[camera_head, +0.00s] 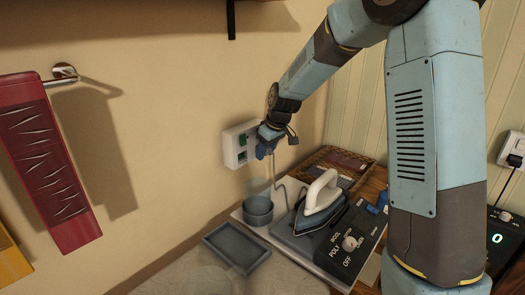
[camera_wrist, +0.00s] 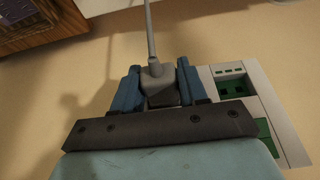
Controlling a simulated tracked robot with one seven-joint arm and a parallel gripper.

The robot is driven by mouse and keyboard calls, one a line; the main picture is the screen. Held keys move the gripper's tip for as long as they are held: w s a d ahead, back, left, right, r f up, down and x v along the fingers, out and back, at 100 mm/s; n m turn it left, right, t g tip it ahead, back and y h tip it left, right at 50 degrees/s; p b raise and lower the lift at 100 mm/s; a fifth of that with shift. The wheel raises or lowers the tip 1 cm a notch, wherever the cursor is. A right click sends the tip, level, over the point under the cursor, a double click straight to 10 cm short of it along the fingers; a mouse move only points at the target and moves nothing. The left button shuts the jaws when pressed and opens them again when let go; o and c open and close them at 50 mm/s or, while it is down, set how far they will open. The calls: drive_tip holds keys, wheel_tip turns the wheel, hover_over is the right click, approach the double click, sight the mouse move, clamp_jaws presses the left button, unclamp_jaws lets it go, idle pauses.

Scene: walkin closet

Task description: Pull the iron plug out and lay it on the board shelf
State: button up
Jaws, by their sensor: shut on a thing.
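My gripper (camera_head: 266,147) is at the wall, just right of the white socket panel (camera_head: 228,148) with green sockets. In the wrist view its blue fingers (camera_wrist: 158,88) are shut on the grey iron plug (camera_wrist: 156,72), whose cord runs away upward. The panel (camera_wrist: 262,98) shows there to the right of the fingers, and the plug looks to the side of it. The prongs are hidden. The iron (camera_head: 322,196), with a white handle, sits on its rest on the pale board (camera_head: 282,246) below. The cord (camera_head: 276,178) hangs from my gripper towards it.
A blue-grey cup (camera_head: 258,210) and a shallow tray (camera_head: 237,248) stand at the board's left. A dial box (camera_head: 345,247) is at its right front. A red hanging panel (camera_head: 48,160) is at left. A black plug (camera_head: 514,160) sits in a right-hand socket.

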drive_tip(key=o, duration=0.6)
drive_tip(key=shift+c, duration=0.2)
drive_tip(key=c, duration=0.7)
drive_tip(key=shift+o, duration=0.2)
drive_tip(key=s+d, duration=0.4)
drive_tip(key=shift+d, duration=0.15)
idle(1.5)
drive_tip(key=shift+s+f, duration=0.1)
drive_tip(key=w+d+r+n+g+h, duration=0.1)
drive_tip(key=w+d+n+g+h, duration=0.2)
drive_tip(key=d+n+h, duration=0.55)
drive_tip(key=shift+n+h, duration=0.25)
drive_tip(key=shift+h, duration=0.1)
drive_tip(key=shift+a+f, duration=0.15)
drive_tip(key=shift+f, duration=1.3)
drive_tip(key=shift+a+f, duration=0.2)
drive_tip(key=shift+f, duration=1.3)
drive_tip(key=shift+a+f, duration=0.15)
drive_tip(key=shift+f, duration=1.3)
